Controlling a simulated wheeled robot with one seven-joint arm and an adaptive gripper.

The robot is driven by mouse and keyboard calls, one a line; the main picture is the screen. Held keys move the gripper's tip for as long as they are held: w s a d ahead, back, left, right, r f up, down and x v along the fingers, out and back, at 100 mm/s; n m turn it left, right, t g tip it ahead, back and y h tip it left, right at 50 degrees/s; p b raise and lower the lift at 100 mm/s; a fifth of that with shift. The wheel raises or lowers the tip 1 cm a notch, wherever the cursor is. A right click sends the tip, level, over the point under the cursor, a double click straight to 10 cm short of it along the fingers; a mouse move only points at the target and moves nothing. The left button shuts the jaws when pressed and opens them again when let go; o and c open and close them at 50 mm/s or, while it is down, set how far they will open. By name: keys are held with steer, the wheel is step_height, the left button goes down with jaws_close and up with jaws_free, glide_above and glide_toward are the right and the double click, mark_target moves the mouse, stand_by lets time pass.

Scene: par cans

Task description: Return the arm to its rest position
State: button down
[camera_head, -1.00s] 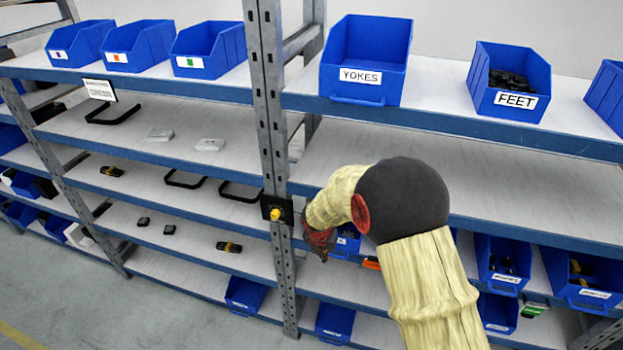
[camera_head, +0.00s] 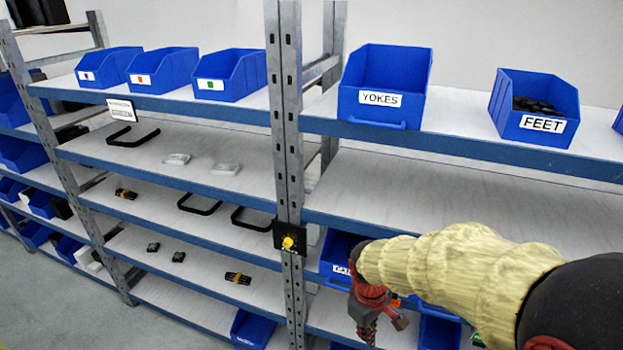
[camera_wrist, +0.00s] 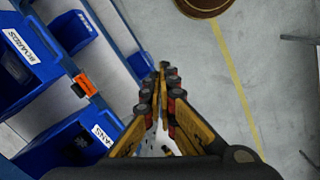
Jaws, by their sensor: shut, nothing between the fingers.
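My gripper (camera_head: 368,330) hangs below the end of my yellow-sleeved arm, at the lower right of the head view, in front of the right-hand shelf bay. In the wrist view my gripper (camera_wrist: 161,78) has its fingers together with nothing between them. It points down towards the grey floor, clear of the shelf and bins. My arm stretches across the right side of the head view and hides part of the lower shelves.
Blue bins, among them the YOKES bin (camera_head: 385,88) and FEET bin (camera_head: 535,108), stand on the top shelf. A metal upright (camera_head: 287,150) carries a yellow knob (camera_head: 288,243). In the wrist view a BOARDS bin (camera_wrist: 28,55) is left; open floor (camera_wrist: 215,75) lies right.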

steer(key=s+d+m+t+b, duration=0.2)
steer(key=s+m+b, duration=0.2)
steer(key=s+b, duration=0.3)
steer(key=s+d+m+t+y+b, duration=0.1)
steer(key=s+d+m+t+b, duration=0.2)
steer(key=s+b, duration=0.4)
steer(key=m+b, duration=0.1)
steer(key=b, duration=0.2)
steer(key=shift+s, duration=0.4)
steer(key=shift+d+r, duration=0.1)
steer(key=shift+r, duration=0.05)
